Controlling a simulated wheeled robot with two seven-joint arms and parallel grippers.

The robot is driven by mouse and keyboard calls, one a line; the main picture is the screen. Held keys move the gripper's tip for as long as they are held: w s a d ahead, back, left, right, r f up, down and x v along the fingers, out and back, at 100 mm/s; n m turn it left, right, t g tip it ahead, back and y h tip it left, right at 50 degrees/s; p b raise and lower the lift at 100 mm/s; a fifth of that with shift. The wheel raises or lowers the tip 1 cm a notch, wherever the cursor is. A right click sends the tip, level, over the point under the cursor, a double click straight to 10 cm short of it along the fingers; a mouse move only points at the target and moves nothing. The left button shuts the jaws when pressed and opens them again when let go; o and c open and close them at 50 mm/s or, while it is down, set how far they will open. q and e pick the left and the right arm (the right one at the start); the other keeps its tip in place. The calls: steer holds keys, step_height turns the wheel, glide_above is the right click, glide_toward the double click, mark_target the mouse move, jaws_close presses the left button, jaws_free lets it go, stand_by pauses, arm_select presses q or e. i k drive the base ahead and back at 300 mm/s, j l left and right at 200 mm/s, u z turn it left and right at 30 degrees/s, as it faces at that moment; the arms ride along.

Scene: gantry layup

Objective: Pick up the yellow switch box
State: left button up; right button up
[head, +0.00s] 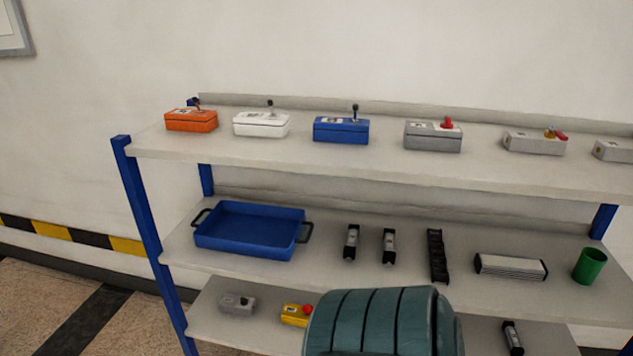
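The yellow switch box (295,315) has a red button on top. It sits on the lowest visible shelf (262,336) in the head view, left of the middle. Its right end is close to the edge of a large ribbed teal shape that may cover part of it. Neither of my grippers is in view.
A grey switch box (238,303) sits left of the yellow one. The middle shelf holds a blue tray (250,247), black and grey parts and a green cup (589,265). The top shelf holds several switch boxes. A ribbed teal object (382,322) blocks the lower middle.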

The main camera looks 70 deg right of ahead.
mark_target(291, 314)
steer(key=z, duration=2.2)
steer(key=i+l+u, duration=0.45)
steer(key=l+u, duration=0.15)
steer(key=l, duration=0.15)
